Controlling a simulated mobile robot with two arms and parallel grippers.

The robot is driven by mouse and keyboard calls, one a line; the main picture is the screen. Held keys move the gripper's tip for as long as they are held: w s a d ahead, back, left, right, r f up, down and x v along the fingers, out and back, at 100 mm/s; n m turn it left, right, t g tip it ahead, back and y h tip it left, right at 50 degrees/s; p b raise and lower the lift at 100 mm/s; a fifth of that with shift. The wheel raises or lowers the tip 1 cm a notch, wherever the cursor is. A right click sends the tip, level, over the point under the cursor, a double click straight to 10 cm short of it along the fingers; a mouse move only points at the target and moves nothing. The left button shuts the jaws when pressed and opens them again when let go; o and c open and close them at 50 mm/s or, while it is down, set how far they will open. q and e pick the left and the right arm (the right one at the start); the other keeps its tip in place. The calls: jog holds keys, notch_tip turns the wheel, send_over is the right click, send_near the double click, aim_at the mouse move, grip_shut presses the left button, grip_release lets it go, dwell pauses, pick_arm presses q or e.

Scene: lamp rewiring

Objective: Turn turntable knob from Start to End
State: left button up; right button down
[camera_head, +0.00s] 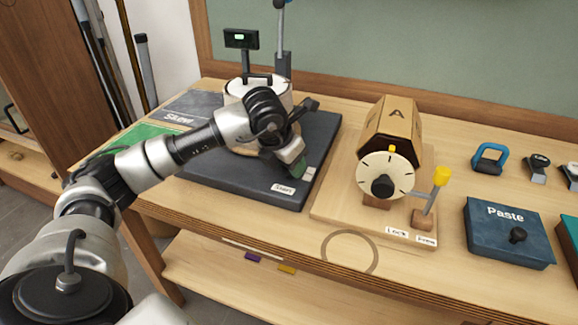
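A round white turntable (282,91) with a dark handle on top stands at the back of a dark board (225,171). A white label that seems to read "Start" (283,189) is at the board's front edge, and another small label (311,172) is at its right edge. My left gripper (298,168) points down over the board's front right part, just above the "Start" label. A small dark green piece shows at its fingertips; I cannot tell whether it is a knob or part of the gripper. My arm hides part of the turntable and board. My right gripper is not in view.
Right of the board, a wooden base (335,203) carries a hexagonal drum (393,122) marked "A", a white dial (397,170) with black knob, and a yellow-tipped lever (440,177). A blue "Paste" box (495,235) stands farther right. A display post (241,40) rises behind.

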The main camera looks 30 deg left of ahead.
pick_arm(q)
jog(key=shift+n+y, duration=0.3)
jog(key=shift+n, duration=0.5)
jog(key=shift+b, duration=0.3)
jog(key=o, duration=0.9)
jog(key=v, duration=1)
jog(key=shift+s+d+r, duration=0.1)
jog(key=shift+s+r, duration=0.05)
jog(key=shift+r, duration=0.25)
